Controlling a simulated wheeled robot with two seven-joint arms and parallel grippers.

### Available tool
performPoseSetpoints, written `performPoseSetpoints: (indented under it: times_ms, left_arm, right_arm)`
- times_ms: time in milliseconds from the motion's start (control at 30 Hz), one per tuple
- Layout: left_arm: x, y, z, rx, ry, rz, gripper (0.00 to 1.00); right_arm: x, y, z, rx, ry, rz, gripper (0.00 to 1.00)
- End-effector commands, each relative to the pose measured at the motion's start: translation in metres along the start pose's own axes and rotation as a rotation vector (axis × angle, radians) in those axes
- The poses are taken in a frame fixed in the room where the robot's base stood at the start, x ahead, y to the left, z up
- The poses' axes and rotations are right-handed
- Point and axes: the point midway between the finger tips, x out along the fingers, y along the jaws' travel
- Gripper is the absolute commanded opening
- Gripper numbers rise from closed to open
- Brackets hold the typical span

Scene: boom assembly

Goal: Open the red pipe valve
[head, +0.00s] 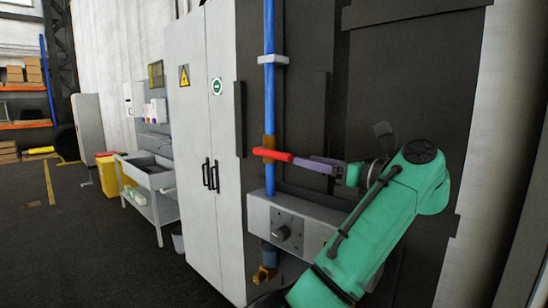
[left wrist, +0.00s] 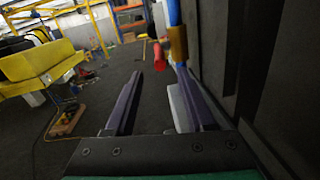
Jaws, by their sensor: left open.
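The red valve handle (head: 274,155) sticks out sideways from a brass-coloured valve body (head: 269,143) on the vertical blue pipe (head: 269,90). My left gripper (head: 312,162), with purple fingers, is just to the right of the handle and level with its free end. In the left wrist view the fingers of my left gripper (left wrist: 159,72) are apart with nothing held. The red handle (left wrist: 159,55) shows at the fingertips, nearer the right finger. Whether a finger touches it I cannot tell. My right gripper is not in view.
A grey control box (head: 300,226) with a knob sits below the handle, beside the pipe. A tall white cabinet (head: 205,140) stands to the left. A dark panelled wall (head: 390,90) is behind. The floor (head: 60,240) at the left is mostly clear.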

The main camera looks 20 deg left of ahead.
Motion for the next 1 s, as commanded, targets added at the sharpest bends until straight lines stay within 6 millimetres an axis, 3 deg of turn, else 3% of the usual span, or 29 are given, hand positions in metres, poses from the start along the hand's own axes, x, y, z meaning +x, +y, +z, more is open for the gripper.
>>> performPoseSetpoints:
  times_ms: [167, 333, 500, 733, 867, 900, 1000]
  left_arm:
    - [0.051, 0.001, 0.002, 0.004, 0.006, 0.004, 0.55]
    - [0.091, 0.002, 0.005, 0.005, 0.003, 0.007, 0.55]
    - [0.108, 0.001, 0.002, 0.004, 0.000, 0.005, 0.55]
    - [0.110, 0.001, 0.000, 0.003, 0.000, 0.004, 0.55]
    - [0.109, 0.001, 0.000, 0.003, 0.000, 0.004, 0.05]
    - [0.109, 0.001, 0.000, 0.003, 0.000, 0.004, 0.00]
    - [0.110, 0.001, 0.000, 0.003, 0.000, 0.004, 0.00]
  right_arm:
    - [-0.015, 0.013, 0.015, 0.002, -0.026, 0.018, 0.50]
    - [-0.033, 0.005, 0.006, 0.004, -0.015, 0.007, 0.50]
    - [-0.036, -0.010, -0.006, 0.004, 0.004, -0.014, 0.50]
    - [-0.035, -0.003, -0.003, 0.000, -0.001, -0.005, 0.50]
    - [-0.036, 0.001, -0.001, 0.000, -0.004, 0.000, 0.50]
    - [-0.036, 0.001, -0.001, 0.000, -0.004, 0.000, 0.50]
    - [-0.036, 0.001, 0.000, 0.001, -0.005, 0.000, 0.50]
